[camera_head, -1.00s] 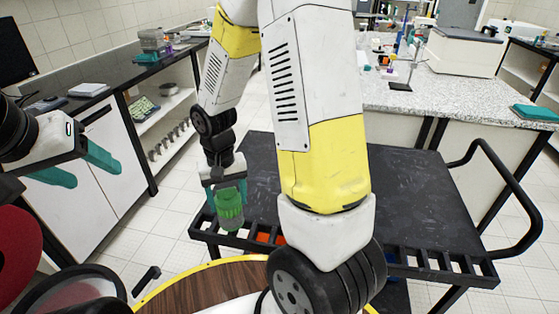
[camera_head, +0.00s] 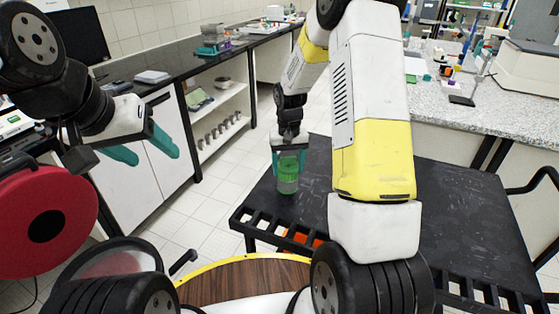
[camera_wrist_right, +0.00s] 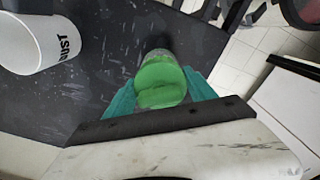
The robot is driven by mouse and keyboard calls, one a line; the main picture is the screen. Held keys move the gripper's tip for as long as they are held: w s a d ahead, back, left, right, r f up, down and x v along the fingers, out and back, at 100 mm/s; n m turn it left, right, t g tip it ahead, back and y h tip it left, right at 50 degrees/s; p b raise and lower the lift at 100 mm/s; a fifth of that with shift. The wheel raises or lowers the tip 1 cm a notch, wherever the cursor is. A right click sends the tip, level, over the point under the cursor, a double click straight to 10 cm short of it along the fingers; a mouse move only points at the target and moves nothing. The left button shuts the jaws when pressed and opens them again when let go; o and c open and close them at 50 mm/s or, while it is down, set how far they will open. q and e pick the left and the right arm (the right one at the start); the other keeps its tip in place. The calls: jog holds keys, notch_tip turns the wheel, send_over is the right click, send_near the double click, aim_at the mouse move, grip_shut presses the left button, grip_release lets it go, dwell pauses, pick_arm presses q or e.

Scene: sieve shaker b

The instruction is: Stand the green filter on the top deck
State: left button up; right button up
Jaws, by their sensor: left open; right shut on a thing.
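The green filter (camera_head: 288,182) is a small green cylinder held by my right gripper (camera_head: 290,165). It also shows in the right wrist view (camera_wrist_right: 161,80) between the teal fingers, which are shut on it. The filter appears upright over the left part of the black cart's top deck (camera_head: 450,215). I cannot tell whether its base touches the deck. My left gripper (camera_head: 150,148) is open and empty at the left, well away from the cart. My right arm hides the middle of the deck.
A white cup marked DUST (camera_wrist_right: 32,42) is on the deck in the right wrist view. The slotted rail (camera_head: 265,228) runs along the deck's near edge, with something orange (camera_head: 303,238) below it. Much of the visible deck is bare. A speckled bench (camera_head: 460,112) stands behind.

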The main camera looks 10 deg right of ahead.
jog(key=shift+s+f, duration=0.1)
jog(key=shift+f, duration=1.25)
jog(key=shift+f, duration=0.1)
jog(key=o, duration=1.8)
notch_tip(320, 180, up, 12)
jog(key=s+r+t, duration=0.2)
jog(key=s+r, duration=0.4)
jog(key=r, duration=0.3)
jog(key=s+r+t, duration=0.1)
jog(key=s+r, duration=0.1)
jog(key=s, duration=0.4)
jog(key=s+a+r+t+y, duration=0.1)
jog(key=s+r, duration=0.2)
jog(key=s, duration=0.3)
jog(key=s+a+r+n+t+y, duration=0.1)
jog(key=s+r+t, duration=0.1)
jog(key=s, duration=0.4)
jog(key=shift+v, duration=0.8)
